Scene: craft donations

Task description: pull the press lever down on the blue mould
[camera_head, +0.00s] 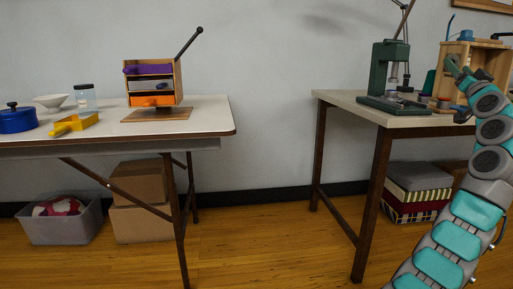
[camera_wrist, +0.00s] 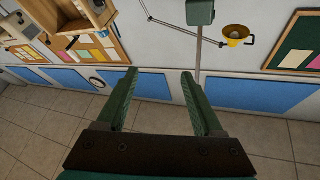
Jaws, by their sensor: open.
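A green press (camera_head: 382,75) stands upright on the right table, with a thin lever (camera_head: 404,20) slanting up at its top. I cannot make out a blue mould under it for sure; the items at its base are small. My gripper (camera_head: 457,68) is to the right of the press, in front of a wooden box. In the wrist view my gripper (camera_wrist: 159,74) has its two green fingers spread wide, with nothing between them. The press lever cannot be picked out there.
The open wooden box (camera_head: 487,62) stands at the right table's back. Floor between the tables is clear.

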